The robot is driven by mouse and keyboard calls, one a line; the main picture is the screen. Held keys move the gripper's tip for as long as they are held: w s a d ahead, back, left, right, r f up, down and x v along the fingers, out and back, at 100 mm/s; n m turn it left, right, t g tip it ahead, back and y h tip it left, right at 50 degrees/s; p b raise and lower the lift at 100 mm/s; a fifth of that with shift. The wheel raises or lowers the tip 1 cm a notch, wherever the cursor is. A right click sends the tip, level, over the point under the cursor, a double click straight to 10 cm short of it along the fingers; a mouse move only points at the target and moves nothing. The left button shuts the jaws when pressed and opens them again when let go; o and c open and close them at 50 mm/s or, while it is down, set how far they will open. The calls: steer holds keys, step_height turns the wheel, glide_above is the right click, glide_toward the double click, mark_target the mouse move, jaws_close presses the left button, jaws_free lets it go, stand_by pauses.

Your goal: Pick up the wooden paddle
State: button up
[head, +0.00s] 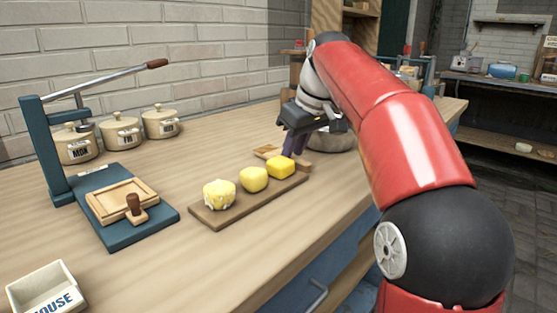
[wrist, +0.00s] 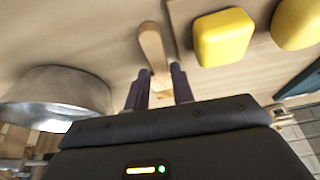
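The wooden paddle (wrist: 153,45) is pale wood and lies at the table in the wrist view, one rounded end pointing away from my gripper. In the head view part of it (head: 267,152) shows behind the cutting board, partly hidden by my gripper (head: 293,146). The dark purple fingers of my gripper (wrist: 160,82) stand on either side of the paddle's narrow part, which fills the gap between them. They look shut on it, low over the table. I see no clear gap below the paddle.
A wooden board (head: 225,215) with three yellow butter pieces lies close in front of the paddle. A metal bowl (wrist: 55,95) stands close on the other side. A blue press (head: 130,235), lidded pots (head: 120,132) and a white box (head: 45,290) are farther left. The front tabletop is clear.

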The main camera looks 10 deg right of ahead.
steer(key=shift+x, duration=0.75)
steer(key=shift+f, duration=0.1)
steer(key=shift+c, duration=0.2)
jaws_close()
